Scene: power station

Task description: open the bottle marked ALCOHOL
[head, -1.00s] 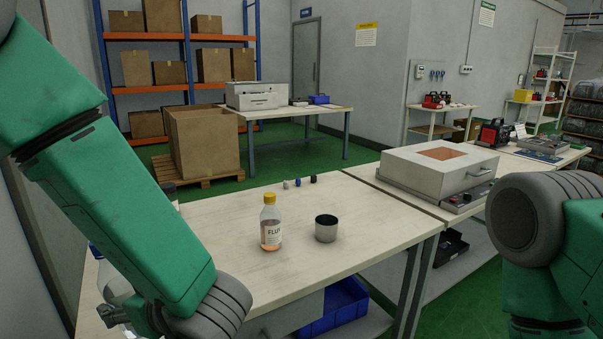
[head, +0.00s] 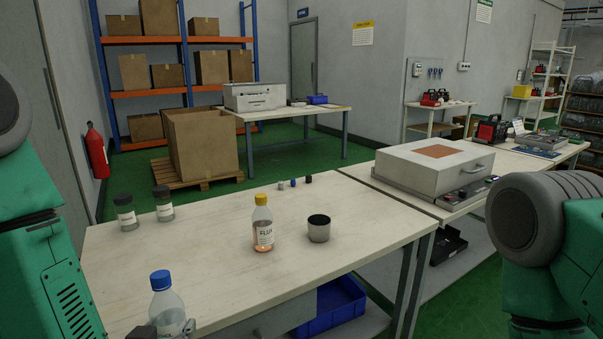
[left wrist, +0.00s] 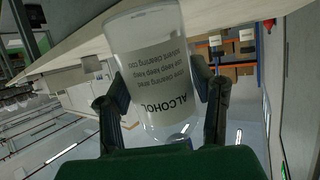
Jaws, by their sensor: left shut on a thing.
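The bottle marked ALCOHOL is clear with a blue cap (head: 161,280). It stands about upright at the near left edge of the workbench (head: 330,265), low in the head view. In the left wrist view its white label (left wrist: 165,95) reads ALCOHOL, upside down. My left gripper (left wrist: 158,92) is shut on the bottle's body, one finger on each side. In the head view only bits of its fingers show beside the bottle at the bottom edge. The cap is on the bottle. My right arm shows at the right, but its gripper is out of view.
A yellow-capped FLUX bottle (head: 263,225) and a metal cup (head: 319,229) stand mid-bench. Two dark-lidded jars (head: 125,212) (head: 164,204) stand at the left. A grey case (head: 435,163) is on the right bench.

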